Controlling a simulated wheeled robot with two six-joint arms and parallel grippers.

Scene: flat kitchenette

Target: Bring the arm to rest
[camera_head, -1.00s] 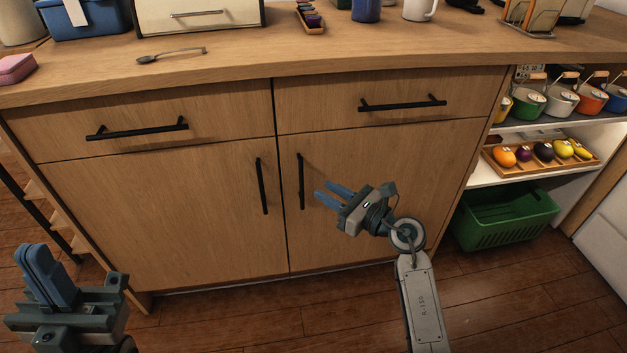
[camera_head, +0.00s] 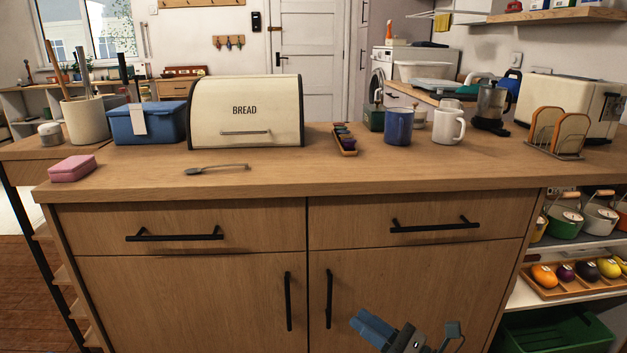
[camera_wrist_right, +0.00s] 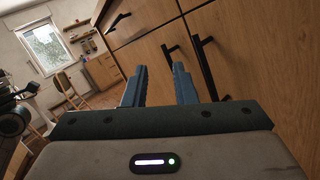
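My right gripper (camera_head: 364,320) shows at the bottom of the head view, in front of the lower cabinet doors. In the right wrist view its two blue fingers (camera_wrist_right: 159,80) stand apart with nothing between them, so it is open and empty. It is clear of the door handles in the head view. My left gripper is out of the head view. A dark jointed part at the left edge of the right wrist view looks like part of my other arm; its fingers cannot be made out.
The wooden cabinet (camera_head: 200,290) has black handles on its drawers and doors. Open shelves with pots and fruit are at the right.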

